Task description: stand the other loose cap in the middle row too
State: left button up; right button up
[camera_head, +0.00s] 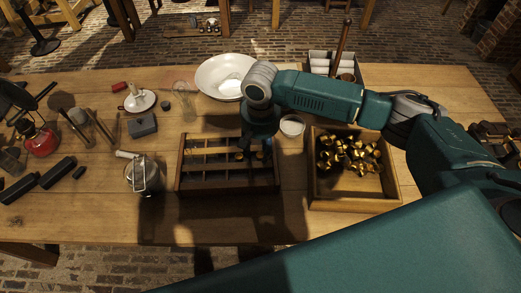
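A dark wooden rack (228,186) with several rows divided by lighter slats stands in the middle of the table. My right gripper (256,150) points down over the right part of the rack, its arm coming in from the right. Small brass caps (239,156) show in the rack close to the fingers; the gripper and shadow hide part of the rows there. I cannot tell whether the fingers hold a cap. A wooden box (357,203) right of the rack holds several loose brass pieces (350,152). My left gripper is not in view.
A white bowl (219,76) stands behind the rack, and a small white dish (292,126) right of it. A metal jar (145,176) stands left of the rack. A tray with white rolls (321,62) is at the back. The front table strip is clear.

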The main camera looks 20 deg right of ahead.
aim_at(260, 158)
jog(key=shift+s, duration=0.25)
notch_tip(260, 158, up, 12)
jog(key=b, duration=0.2)
jog(key=shift+w+r, duration=0.25)
jog(key=shift+f, duration=0.1)
